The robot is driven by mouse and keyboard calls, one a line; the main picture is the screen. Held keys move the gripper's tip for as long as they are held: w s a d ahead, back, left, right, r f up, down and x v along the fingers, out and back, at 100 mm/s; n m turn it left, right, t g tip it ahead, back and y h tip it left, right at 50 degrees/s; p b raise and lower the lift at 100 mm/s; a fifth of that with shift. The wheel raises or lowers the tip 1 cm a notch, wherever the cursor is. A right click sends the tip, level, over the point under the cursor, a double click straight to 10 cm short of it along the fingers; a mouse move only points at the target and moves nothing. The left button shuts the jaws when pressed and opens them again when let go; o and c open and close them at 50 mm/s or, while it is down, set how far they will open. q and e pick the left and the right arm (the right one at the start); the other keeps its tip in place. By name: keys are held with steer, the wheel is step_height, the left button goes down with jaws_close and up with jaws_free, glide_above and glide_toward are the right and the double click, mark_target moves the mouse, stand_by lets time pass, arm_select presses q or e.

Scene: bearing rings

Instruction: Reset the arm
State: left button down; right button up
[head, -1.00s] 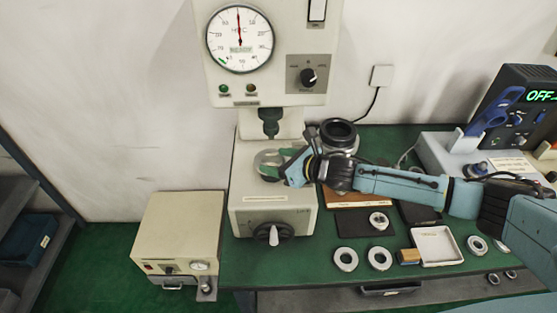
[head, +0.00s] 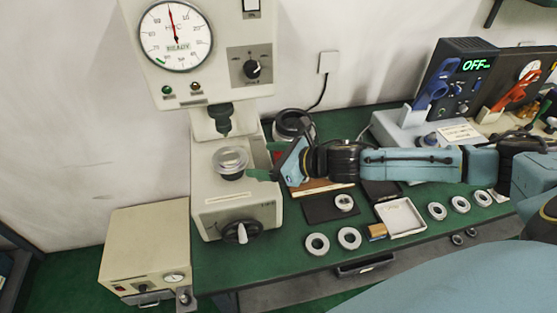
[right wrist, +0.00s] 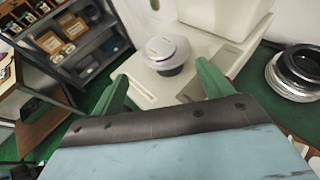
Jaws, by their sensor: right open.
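My right gripper (head: 268,165) reaches in from the right in the head view, beside the hardness tester (head: 237,200). In the right wrist view its two green fingers (right wrist: 160,92) are spread apart with nothing between them. A shiny ring-like piece (head: 231,162) sits on the tester's round stage, left of the fingertips and apart from them. It also shows in the right wrist view (right wrist: 166,50), beyond the fingers. My left gripper is in neither view.
Several bearing rings (head: 317,244) lie on the green bench, with a white tray (head: 401,217) and a wooden block (head: 376,231). A dark-topped round device (head: 293,125) stands behind my gripper. A box reading OFF (head: 455,85) stands at the back right.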

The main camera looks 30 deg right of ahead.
steer(key=s+a+f+m+h, duration=0.2)
steer(key=s+a+m+h, duration=0.35)
steer(key=m, duration=1.35)
steer(key=s+d+f+m+g+h, duration=0.1)
steer(key=s+d+f+m+g, duration=0.15)
steer(key=s+m, duration=0.45)
steer(key=s+d+f+m+g, duration=0.1)
steer(key=s+f+m+g, duration=0.2)
steer(key=s+m, duration=0.45)
steer(key=s+d+f+m+g+h, duration=0.1)
steer(key=s+d+f+m+g, duration=0.1)
steer(key=s+m, duration=0.55)
step_height(320, 180, down, 29)
steer(key=g+b, duration=0.2)
steer(key=b, duration=0.4)
steer(key=s+d+f+b, duration=0.2)
steer(key=s+f+b, duration=0.2)
steer(key=s+f, duration=1.3)
step_height(320, 180, down, 4)
steer(key=shift+d+r+n+g+b, duration=0.2)
steer(key=shift+r+n+g+b, duration=0.05)
steer(key=shift+n+g+b, duration=0.1)
